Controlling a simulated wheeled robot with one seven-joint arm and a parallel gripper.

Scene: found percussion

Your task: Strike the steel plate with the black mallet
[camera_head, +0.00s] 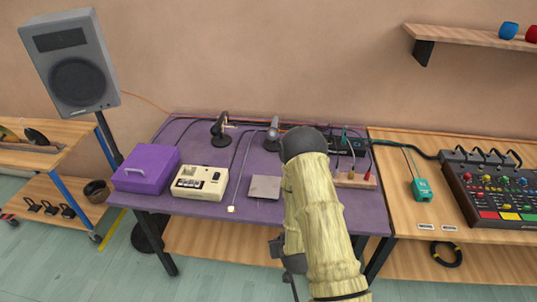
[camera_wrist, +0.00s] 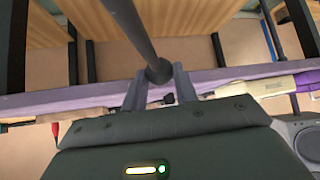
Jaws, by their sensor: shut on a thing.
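The steel plate (camera_head: 265,187) is a flat grey square lying near the front edge of the purple table, just left of my arm in the head view. I cannot make it out in the wrist view. My gripper (camera_wrist: 159,84) is shut on the black mallet (camera_wrist: 142,38). Its dark shaft runs from between the fingers to the top of the wrist view, with a rounded dark end at the fingers. In the head view my arm hides most of the gripper, and the mallet cannot be told clearly.
A cream cassette recorder (camera_head: 200,182) and a purple box (camera_head: 147,168) stand left of the plate. A small white block (camera_head: 231,209) lies near the front edge on a cable. Microphones (camera_head: 272,132) stand behind. A mixer (camera_head: 490,188) is on the right table.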

